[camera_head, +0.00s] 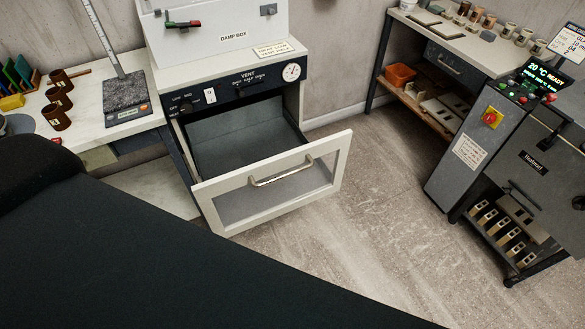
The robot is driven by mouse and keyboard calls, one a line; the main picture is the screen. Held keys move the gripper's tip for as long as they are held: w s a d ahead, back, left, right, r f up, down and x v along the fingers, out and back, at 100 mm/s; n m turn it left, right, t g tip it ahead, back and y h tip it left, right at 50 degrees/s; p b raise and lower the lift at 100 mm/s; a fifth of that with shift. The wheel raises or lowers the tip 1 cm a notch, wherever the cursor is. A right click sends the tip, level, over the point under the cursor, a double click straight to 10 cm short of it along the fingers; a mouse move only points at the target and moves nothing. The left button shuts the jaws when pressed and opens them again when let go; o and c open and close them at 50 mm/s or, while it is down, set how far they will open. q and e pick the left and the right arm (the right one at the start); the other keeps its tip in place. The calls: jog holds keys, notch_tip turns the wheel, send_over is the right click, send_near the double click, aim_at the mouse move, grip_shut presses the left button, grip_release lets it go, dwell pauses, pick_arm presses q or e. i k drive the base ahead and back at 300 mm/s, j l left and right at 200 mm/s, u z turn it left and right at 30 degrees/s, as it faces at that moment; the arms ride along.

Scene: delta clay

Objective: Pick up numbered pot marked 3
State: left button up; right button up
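Three dark brown pots stand in a row on the white bench at the left: a back pot (61,79), a middle pot (59,98) and a front pot (56,118). Small pale marks show on them, but I cannot read which is marked 3. Several more small pots (476,15) in brown and pale tones stand on the back right bench, and their marks are too small to read. Neither of my grippers is in view. A large dark shape, which seems to be part of my own body, covers the lower left and may hide things there.
The damp box drawer (265,190) stands pulled out, empty, over the floor. A scale with a speckled plate (125,92) and upright post is beside the left pots. A grey kiln (480,140) reading "20 °C READY" stands right. The middle floor (380,200) is clear.

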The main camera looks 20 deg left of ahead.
aim_at(54, 115)
jog(key=u, duration=2.25)
jog(key=j+z, duration=0.1)
jog(key=z, duration=0.35)
jog(key=i+j+z, duration=0.1)
jog(key=z, duration=0.35)
jog(key=j+z, duration=0.15)
jog(key=z, duration=0.3)
jog(key=j+z, duration=0.3)
jog(key=j, duration=0.15)
jog(key=j+z, duration=0.35)
jog(key=j, duration=0.3)
jog(key=k+j+z, duration=0.15)
jog(key=j, duration=0.5)
jog(key=k+z, duration=0.05)
